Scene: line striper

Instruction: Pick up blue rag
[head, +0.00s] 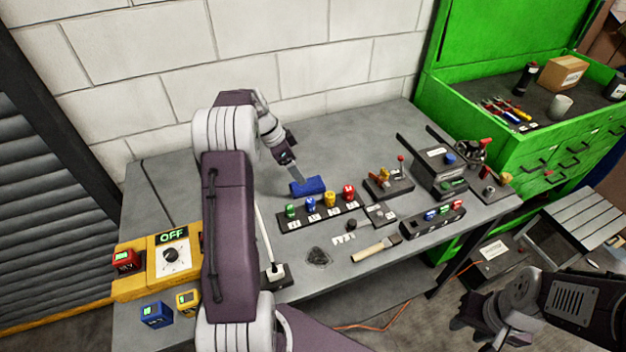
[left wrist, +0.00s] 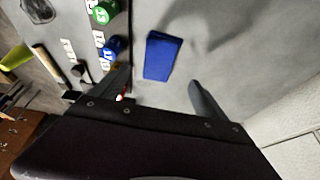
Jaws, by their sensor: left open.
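The blue rag (head: 308,187) is a small folded rectangle lying flat on the grey table, behind the row of coloured knobs. In the left wrist view the rag (left wrist: 162,56) lies ahead of and between the two fingers.
A black strip with green, blue, yellow and red knobs (head: 330,199) stands close in front of the rag. A brush (head: 377,249) and dark wire mesh (head: 318,257) lie nearer. A yellow OFF box (head: 172,257) is at left. The table behind the rag is clear up to the wall.

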